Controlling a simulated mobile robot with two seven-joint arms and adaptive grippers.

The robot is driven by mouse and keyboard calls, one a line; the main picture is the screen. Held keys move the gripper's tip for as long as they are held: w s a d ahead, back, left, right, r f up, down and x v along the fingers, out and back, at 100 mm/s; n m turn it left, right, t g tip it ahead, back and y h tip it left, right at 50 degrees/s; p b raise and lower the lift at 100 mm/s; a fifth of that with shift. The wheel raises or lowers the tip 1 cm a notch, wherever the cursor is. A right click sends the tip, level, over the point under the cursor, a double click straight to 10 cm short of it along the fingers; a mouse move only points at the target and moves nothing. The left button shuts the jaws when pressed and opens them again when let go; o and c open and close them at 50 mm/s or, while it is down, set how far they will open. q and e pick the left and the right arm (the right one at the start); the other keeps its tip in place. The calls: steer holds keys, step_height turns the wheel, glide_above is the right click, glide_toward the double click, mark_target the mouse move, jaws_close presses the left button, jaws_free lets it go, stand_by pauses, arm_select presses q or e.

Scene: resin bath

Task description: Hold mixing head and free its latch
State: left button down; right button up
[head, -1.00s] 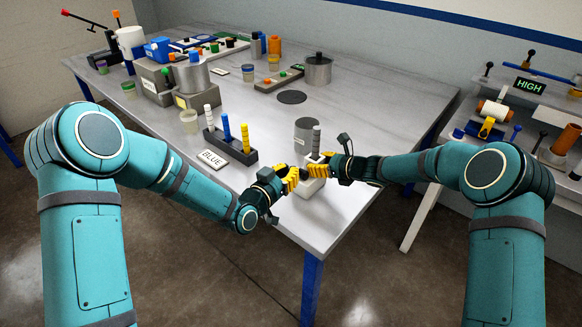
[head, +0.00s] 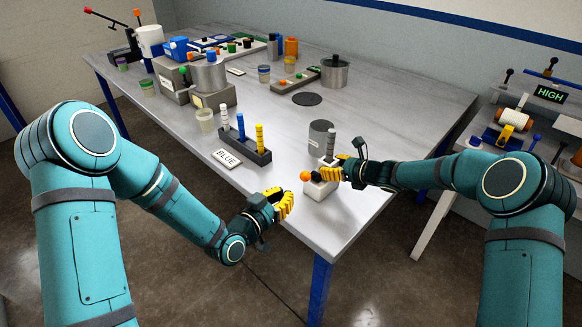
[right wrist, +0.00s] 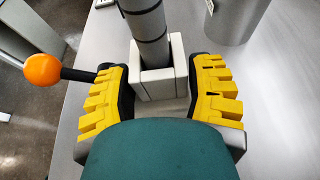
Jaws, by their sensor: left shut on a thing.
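The mixing head is a grey ribbed rod (head: 330,146) standing upright in a pale block (head: 318,189) near the table's front corner. In the right wrist view the rod (right wrist: 149,30) rises from the block's white socket (right wrist: 160,82). Its latch lever ends in an orange ball (head: 305,176), which also shows in the right wrist view (right wrist: 42,70). My right gripper (right wrist: 165,88) is open, its yellow fingers apart on either side of the socket. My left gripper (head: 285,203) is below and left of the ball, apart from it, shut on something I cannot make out.
A grey can (head: 321,135) stands behind the block. A dark rack (head: 245,148) with white, blue and yellow rods and a BLUE label (head: 227,158) stands left. Several pots and cups stand farther back. A bench with a HIGH sign (head: 550,93) is at the right.

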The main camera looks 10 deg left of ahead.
steer(key=o, duration=0.3)
